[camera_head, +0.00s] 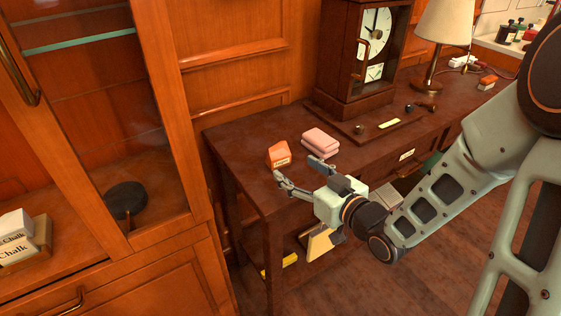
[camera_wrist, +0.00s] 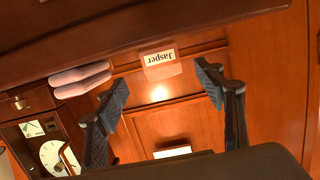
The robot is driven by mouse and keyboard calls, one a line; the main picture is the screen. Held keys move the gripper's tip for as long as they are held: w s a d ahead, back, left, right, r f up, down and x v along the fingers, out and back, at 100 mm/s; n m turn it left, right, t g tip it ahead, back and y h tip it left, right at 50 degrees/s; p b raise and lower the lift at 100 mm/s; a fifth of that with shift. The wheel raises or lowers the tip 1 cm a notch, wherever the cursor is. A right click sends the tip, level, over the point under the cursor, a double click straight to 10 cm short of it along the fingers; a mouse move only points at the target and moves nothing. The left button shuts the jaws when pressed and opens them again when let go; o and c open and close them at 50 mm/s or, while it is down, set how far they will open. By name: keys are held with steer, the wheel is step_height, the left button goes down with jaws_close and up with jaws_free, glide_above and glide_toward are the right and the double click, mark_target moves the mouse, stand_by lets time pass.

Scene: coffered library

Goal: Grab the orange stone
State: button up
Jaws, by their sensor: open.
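The orange stone (camera_head: 279,155) sits on the dark wooden table near its left end, with a pale label on its front. In the wrist view the stone (camera_wrist: 163,70) appears between the fingers, and its label reads "Jasper"; its edges blend with the orange wood behind. My gripper (camera_head: 295,169) is open and empty, close in front of the stone and slightly to its right. In the wrist view my two fingers (camera_wrist: 160,83) are spread apart on either side of it. They do not appear to touch it.
Two stacked pink blocks (camera_head: 320,142) lie just right of the stone. A clock (camera_head: 353,60) and a lamp (camera_head: 445,22) stand farther right, with another small orange object (camera_head: 487,83) beyond. A glass cabinet (camera_head: 90,90) is at left.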

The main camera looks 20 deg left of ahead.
mark_target(282, 159)
steer(key=b+x, duration=0.1)
steer(key=x, duration=0.2)
steer(key=shift+w+a+f, duration=0.15)
steer(key=shift+a, duration=0.1)
steer(key=shift+b+x, duration=0.6)
steer(key=shift+x, duration=2.4)
steer(key=shift+f, duration=0.1)
steer(key=shift+c, duration=0.7)
steer(key=c, duration=1.3)
steer(key=shift+c, duration=0.4)
